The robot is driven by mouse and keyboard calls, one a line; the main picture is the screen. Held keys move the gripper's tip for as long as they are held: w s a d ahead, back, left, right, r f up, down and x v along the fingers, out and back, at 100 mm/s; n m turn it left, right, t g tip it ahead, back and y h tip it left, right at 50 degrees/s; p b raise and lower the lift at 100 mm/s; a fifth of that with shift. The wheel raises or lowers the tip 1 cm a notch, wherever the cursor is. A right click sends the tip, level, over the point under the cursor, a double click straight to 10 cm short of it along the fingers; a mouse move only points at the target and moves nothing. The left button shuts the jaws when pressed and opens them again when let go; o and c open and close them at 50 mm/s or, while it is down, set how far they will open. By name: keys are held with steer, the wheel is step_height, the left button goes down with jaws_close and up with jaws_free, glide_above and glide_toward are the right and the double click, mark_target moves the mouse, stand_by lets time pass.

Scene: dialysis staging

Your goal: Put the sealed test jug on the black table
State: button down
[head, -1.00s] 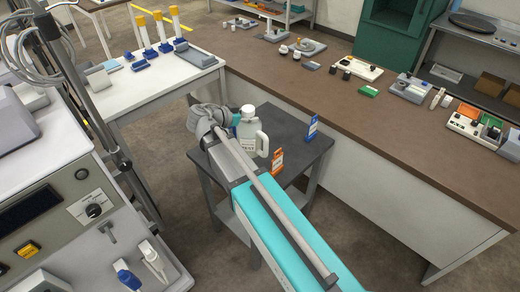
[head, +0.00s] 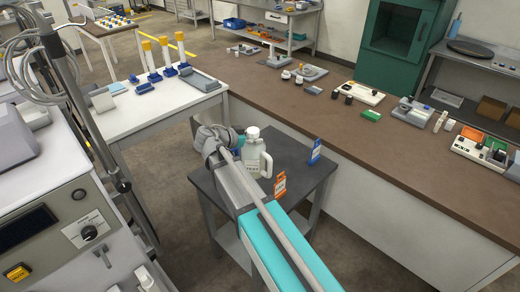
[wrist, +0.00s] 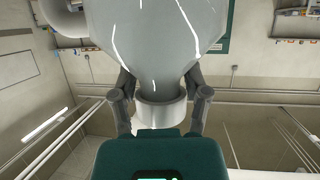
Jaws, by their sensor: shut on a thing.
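The sealed test jug (head: 256,158) is white, with a cap on top and a handle on its right side. It is upright at the black table (head: 309,173) in the head view, over the table's left part. I cannot tell whether its base touches the top. My gripper (head: 236,141) is at the jug's left, near the cap and neck, partly hidden by my arm. In the wrist view, the two fingers of my gripper (wrist: 160,105) are shut on the jug's narrow round end, and the jug's broad pale body (wrist: 155,40) fills the upper middle.
An orange tag (head: 279,184) and a blue tag (head: 315,151) stand on the black table, right of the jug. A brown counter (head: 400,150) with several devices runs behind. A white table (head: 150,105) stands at the left back, and a grey machine (head: 70,220) at the left.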

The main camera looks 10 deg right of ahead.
steer(key=w+d+f+b, duration=0.3)
steer(key=w+f+b, duration=0.3)
steer(key=w, duration=0.3)
steer(key=shift+d+f+b, duration=0.3)
steer(key=shift+f+b, duration=0.1)
steer(key=shift+f, duration=0.3)
steer(key=shift+w+d+f+b, duration=0.1)
steer(key=shift+w+f+b, duration=0.1)
steer(key=shift+f+b, duration=0.85)
steer(key=shift+w+d+f+b, duration=0.1)
steer(key=shift+w+f+b, duration=0.05)
steer(key=shift+f+b, duration=0.85)
steer(key=shift+c, duration=0.4)
jaws_free()
